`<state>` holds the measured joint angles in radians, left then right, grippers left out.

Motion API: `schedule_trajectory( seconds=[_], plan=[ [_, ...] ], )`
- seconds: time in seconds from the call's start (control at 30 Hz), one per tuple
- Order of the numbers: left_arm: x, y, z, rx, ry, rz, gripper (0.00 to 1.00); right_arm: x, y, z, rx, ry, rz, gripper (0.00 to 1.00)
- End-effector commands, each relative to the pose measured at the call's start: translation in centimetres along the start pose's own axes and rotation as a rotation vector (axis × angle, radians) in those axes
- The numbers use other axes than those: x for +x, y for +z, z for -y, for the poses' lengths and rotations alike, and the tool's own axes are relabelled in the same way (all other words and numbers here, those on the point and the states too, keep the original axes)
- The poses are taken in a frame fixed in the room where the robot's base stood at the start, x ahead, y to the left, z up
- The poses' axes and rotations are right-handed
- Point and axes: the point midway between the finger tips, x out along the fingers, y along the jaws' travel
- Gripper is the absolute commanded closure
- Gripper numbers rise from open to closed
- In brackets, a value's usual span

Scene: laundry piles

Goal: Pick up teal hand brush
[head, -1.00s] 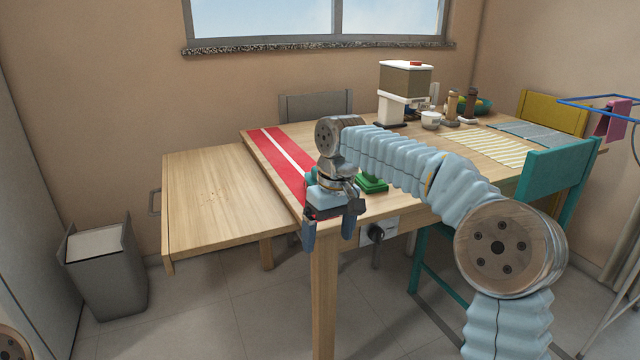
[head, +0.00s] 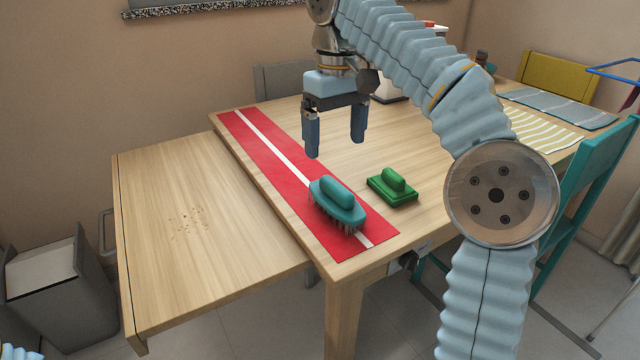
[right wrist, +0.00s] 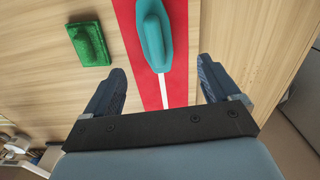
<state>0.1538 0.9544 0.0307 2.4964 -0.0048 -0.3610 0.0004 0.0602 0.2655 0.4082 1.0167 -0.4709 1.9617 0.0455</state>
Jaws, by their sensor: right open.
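The teal hand brush (head: 338,203) lies bristles down on the red runner with a white stripe (head: 250,150), near the table's front corner. In the right wrist view the brush (right wrist: 154,35) shows at top centre, ahead of the fingers and between their lines. My right gripper (head: 336,148) is open and empty, pointing down above the runner, higher than the brush and a little behind it. It also shows in the right wrist view (right wrist: 163,85). My left gripper is not in view.
A green scrubber (head: 392,187) lies just right of the brush. A lower wooden side leaf (head: 200,270) with crumbs adjoins the table (head: 440,160) at left. A grey bin (head: 60,290) stands on the floor. A teal chair (head: 600,170) is at right.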

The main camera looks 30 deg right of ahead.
Motion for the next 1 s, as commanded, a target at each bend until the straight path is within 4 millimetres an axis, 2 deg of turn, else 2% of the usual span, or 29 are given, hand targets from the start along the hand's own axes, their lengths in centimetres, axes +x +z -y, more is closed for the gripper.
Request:
schedule_trajectory(
  seconds=[0.07, 0.13, 0.4, 0.63, 0.9, 1.0],
  plan=[
    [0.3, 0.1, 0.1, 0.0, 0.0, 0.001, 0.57, 0.3, 0.2, -0.1, 0.003, 0.001, 0.001, 0.11],
    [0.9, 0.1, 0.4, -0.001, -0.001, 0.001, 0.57, 1.4, 0.3, -0.1, 0.004, 0.002, 0.003, 0.11],
    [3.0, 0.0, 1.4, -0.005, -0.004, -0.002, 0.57, 6.9, 0.3, -0.2, 0.004, 0.002, 0.003, 0.11],
    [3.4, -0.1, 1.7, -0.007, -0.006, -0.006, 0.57, 8.9, 0.3, -0.2, 0.004, 0.0, 0.002, 0.11],
    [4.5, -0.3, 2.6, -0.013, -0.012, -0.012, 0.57, 13.0, 0.4, -0.8, 0.003, 0.0, 0.002, 0.11],
    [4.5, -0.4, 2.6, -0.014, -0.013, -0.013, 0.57, 13.5, 0.4, -0.8, 0.004, 0.0, 0.001, 0.11]
  ],
)
